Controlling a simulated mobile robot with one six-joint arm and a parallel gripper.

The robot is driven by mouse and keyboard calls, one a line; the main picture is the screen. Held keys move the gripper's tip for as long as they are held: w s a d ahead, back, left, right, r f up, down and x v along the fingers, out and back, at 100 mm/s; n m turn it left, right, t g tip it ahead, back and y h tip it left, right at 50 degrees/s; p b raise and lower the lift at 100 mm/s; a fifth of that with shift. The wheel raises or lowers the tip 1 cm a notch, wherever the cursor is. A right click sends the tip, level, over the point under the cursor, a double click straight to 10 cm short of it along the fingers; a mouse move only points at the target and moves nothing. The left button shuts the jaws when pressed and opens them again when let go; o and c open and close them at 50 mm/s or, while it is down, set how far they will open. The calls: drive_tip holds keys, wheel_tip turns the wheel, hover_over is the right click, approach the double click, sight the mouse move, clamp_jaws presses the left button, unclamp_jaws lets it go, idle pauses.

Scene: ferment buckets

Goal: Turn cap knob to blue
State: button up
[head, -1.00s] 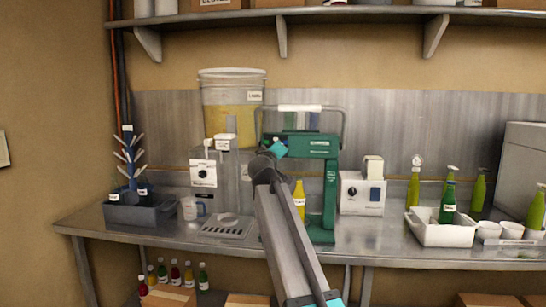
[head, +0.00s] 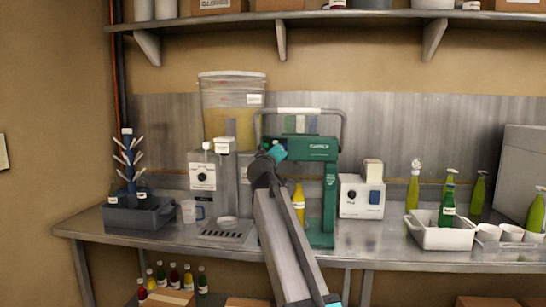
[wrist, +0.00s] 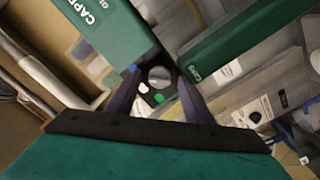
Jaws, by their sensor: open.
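The green capper (head: 329,195) stands on the steel bench, with a green head (head: 312,146) and tinted panels on top. It also fills much of the wrist view (wrist: 112,30). A round pale knob (wrist: 159,74) with a dark rim shows in the wrist view, on what looks like the capper, with blue, white and green marks around its lower left. Where it points is too small to tell. My gripper (wrist: 158,80) is open, its fingers on either side of the knob in the picture; contact cannot be told. In the head view my gripper (head: 276,153) is at the capper's left side.
A yellow bottle (head: 299,203) stands at the capper's base. A white-fronted dispenser (head: 203,176) and a large bucket (head: 228,95) are to the left. A white tray (head: 440,234) with a green bottle is farther right.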

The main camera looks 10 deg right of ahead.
drive_tip(key=v, duration=1.3)
drive_tip(key=shift+s, duration=0.2)
drive_tip(key=shift+a, duration=0.1)
idle(0.3)
